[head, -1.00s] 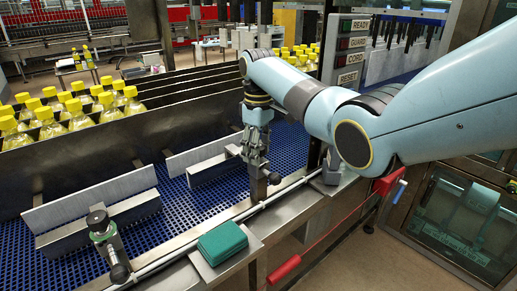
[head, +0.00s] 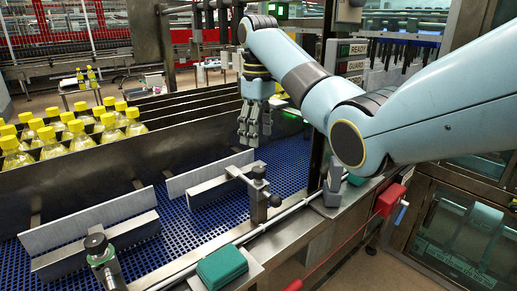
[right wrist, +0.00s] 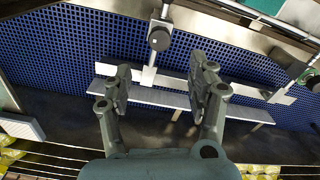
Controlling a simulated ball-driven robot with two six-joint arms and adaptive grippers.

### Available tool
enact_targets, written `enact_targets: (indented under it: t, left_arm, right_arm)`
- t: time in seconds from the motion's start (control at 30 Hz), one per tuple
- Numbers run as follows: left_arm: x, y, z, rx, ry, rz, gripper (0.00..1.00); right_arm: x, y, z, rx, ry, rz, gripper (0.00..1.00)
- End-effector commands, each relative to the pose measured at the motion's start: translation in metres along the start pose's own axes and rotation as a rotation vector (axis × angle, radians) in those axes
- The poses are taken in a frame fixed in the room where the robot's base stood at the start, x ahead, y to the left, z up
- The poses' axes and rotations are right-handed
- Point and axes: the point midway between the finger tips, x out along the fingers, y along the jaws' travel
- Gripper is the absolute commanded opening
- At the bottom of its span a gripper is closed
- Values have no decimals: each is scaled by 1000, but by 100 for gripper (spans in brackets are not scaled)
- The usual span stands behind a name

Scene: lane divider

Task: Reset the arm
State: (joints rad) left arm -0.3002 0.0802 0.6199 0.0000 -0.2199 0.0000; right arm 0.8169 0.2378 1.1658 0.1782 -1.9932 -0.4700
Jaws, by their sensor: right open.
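My right arm (head: 325,100) comes in from the right in the head view. My right gripper (head: 254,136) points down above the blue mesh conveyor, behind the right lane divider and apart from it. In the right wrist view the gripper (right wrist: 160,98) has its fingers spread with nothing between them. The right lane divider, a grey metal rail (head: 213,175), stands on the conveyor; its clamp with a dark knob (head: 258,173) is on the front rail. The divider and the knob (right wrist: 159,38) also show in the right wrist view. My left gripper is not in view.
A left divider rail (head: 85,225) has its own knob clamp (head: 97,243). Yellow-capped bottles (head: 50,143) stand in lanes behind a dark wall. A post with READY and GUARD signs (head: 353,48) stands behind my arm.

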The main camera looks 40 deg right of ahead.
Motion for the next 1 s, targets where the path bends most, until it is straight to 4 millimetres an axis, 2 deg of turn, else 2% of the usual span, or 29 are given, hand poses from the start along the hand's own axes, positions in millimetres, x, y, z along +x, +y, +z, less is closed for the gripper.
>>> enact_targets:
  t: [0.17,0.67,0.77,0.87,1.0]
  left_arm:
    - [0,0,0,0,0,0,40]
    - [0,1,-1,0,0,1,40]
    - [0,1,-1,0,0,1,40]
    - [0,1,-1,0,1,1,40]
    - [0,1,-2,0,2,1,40]
  right_arm:
    - [-8,0,0,0,0,0,59]
    - [-5,-1,1,1,0,2,59]
    - [13,-7,9,8,2,16,59]
    - [51,-23,29,27,13,49,59]
    - [109,-62,80,69,60,103,59]
